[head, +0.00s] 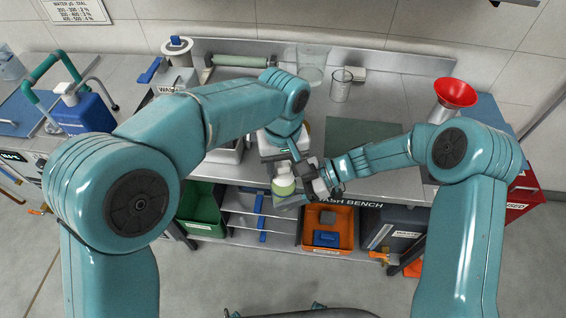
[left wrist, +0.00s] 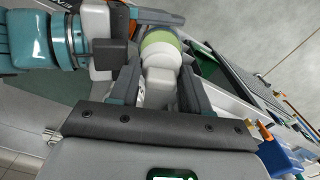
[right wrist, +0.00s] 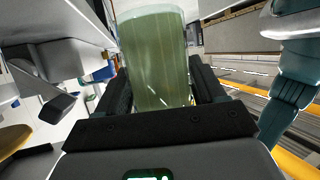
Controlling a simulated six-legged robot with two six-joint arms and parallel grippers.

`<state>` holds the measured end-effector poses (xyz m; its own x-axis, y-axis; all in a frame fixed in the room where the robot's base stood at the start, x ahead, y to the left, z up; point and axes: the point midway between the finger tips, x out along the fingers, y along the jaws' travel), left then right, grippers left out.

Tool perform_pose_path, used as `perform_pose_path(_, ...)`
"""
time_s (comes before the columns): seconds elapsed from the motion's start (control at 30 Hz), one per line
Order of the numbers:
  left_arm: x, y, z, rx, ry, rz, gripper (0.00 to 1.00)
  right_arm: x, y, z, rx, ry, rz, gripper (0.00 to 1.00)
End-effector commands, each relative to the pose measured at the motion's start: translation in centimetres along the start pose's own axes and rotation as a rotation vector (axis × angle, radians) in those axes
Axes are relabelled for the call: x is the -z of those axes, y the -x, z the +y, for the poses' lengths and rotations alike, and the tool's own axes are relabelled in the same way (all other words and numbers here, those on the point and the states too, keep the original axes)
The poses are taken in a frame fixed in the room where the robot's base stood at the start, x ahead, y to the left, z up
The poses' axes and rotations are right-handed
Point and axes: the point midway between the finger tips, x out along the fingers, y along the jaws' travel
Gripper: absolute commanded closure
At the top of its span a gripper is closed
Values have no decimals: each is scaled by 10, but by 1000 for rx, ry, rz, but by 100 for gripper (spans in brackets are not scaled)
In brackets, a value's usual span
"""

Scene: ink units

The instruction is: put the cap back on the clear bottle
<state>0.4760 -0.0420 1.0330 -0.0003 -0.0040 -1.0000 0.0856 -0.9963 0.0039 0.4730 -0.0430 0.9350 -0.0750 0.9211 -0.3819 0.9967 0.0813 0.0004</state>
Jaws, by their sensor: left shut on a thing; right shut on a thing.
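The clear bottle (head: 284,187) with pale green liquid is held over the bench's front edge. My right gripper (head: 300,181) is shut on its body; the bottle fills the space between the fingers in the right wrist view (right wrist: 155,60). My left gripper (head: 284,160) comes down from above and is shut on the white cap (left wrist: 160,78). The cap is at the top of the bottle, in line with its neck in the left wrist view. I cannot tell whether it is seated or only touching. The fingers partly hide the cap in the head view.
On the bench (head: 210,172) a red funnel (head: 455,92) stands at the right and a glass beaker (head: 341,86) at the back. A dark green mat (head: 362,135) lies behind my right forearm. Below the edge are a green bin (head: 200,208) and an orange bin (head: 328,218).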

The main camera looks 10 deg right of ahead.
Motion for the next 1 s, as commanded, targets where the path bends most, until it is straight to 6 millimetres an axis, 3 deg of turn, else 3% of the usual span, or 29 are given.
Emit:
perform_pose_path(0.03, 0, -1, 0, 1, 0, -1, 81, 1, 0, 0, 0, 1, 1, 86)
perform_pose_path(0.07, 0, -1, 0, 1, 0, 0, 50, 1, 0, 0, 0, 1, 1, 86)
perform_pose_path(0.13, 0, -1, 0, 0, 0, 0, 27, 1, 0, 0, 0, 1, 1, 86)
perform_pose_path(0.17, 0, -1, 0, 0, 0, 0, 24, 1, 0, 0, 0, 1, 1, 86)
perform_pose_path(0.47, 0, 4, 0, -2, 0, 2, 24, 1, 0, 0, 0, 1, 2, 86)
perform_pose_path(1.0, 1, 105, 0, -1, 0, 2, 24, 1, 0, 0, 0, 1, 1, 86)
